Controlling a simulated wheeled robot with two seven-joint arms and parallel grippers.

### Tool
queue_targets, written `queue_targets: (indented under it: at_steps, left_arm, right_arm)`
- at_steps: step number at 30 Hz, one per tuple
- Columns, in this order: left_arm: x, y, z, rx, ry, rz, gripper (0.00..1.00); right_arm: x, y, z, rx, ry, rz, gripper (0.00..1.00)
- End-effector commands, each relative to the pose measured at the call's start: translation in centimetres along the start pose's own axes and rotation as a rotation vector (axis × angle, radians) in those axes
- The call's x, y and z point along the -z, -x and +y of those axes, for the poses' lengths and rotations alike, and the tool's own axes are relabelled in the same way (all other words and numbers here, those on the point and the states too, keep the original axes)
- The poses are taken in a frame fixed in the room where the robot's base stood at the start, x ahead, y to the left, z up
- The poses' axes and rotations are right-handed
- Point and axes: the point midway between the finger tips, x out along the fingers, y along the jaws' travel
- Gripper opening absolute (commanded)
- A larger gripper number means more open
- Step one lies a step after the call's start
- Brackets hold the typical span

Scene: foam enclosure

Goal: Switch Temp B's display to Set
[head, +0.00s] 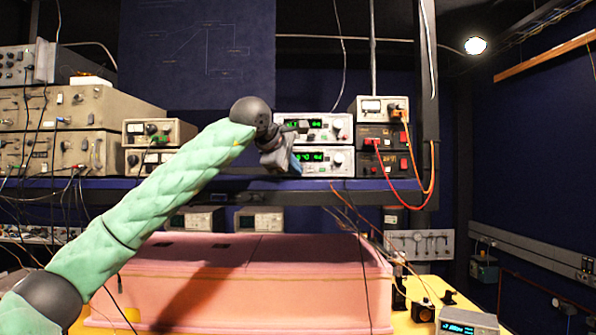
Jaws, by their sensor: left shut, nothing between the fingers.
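Two white instrument units with green lit displays are stacked on the shelf: an upper unit (327,134) and a lower unit (335,171). Each has a round knob at its right. Their labels are too small to read, so I cannot tell which is Temp B. My left arm, in a green padded sleeve, reaches up from the lower left. My left gripper (291,161) is shut and empty, in front of the left part of both units. My right gripper is not in view.
Beige instruments (62,108) with hanging cables fill the shelf's left. Right of the white units stand dark boxes (383,139) with red and orange cables. Below the dark blue shelf edge (385,186) is a pink foam enclosure (255,285) on a yellow surface.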

Motion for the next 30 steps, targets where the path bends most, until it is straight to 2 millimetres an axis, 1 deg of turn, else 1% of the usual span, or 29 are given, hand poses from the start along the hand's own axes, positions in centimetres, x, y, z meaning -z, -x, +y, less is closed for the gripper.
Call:
queue_targets:
  at_steps: [14, 22, 30]
  left_arm:
    - [0.0, 0.0, -0.1, -0.001, 0.0, 0.0, 0.0]
    - [-0.5, 0.7, -0.7, -0.002, -0.001, 0.001, 0.0]
    - [-0.7, 1.0, -0.7, 0.0, 0.0, 0.0, 0.0]
  right_arm:
    - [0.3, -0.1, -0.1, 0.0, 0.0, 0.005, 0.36]
    - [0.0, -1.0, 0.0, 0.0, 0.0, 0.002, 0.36]
    - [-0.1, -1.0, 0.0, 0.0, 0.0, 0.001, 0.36]
